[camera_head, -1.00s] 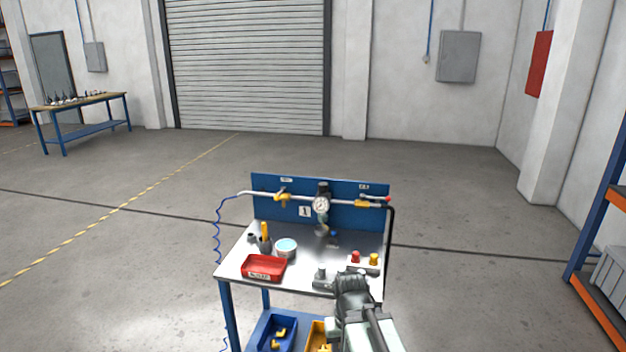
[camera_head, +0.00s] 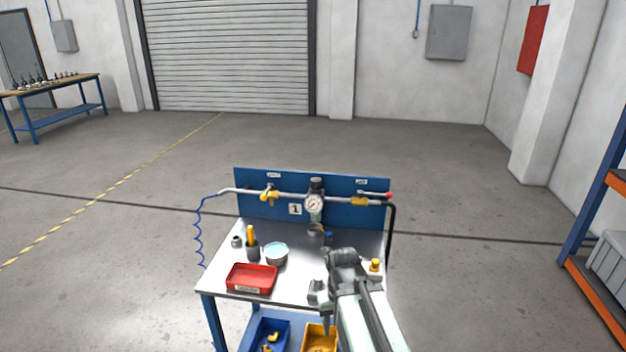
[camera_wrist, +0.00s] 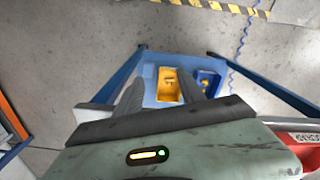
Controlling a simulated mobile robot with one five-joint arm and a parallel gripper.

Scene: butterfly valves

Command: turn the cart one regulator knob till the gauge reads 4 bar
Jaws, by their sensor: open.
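The cart one regulator (camera_head: 314,215) is mounted on the blue back panel (camera_head: 262,180), beside a plate marked 1 (camera_head: 295,209). Its dark knob (camera_head: 316,183) sits on top, above the round white gauge (camera_head: 314,204). The gauge is too small to read. My gripper (camera_wrist: 164,80) is open and empty in the wrist view, its two dark fingers over the lower shelf's yellow bin (camera_wrist: 168,86). In the head view my arm reaches over the cart's front edge, nearer than the regulator and apart from the knob. The fingers are hard to make out there.
The steel cart top (camera_head: 215,277) carries a red tray (camera_head: 251,279), a round tub (camera_head: 276,252), a cup with a yellow-handled tool (camera_head: 252,246) and a yellow button (camera_head: 375,265). A pipe with yellow-handled valves (camera_head: 269,195) crosses the panel. Orange-blue shelving (camera_head: 590,215) stands right.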

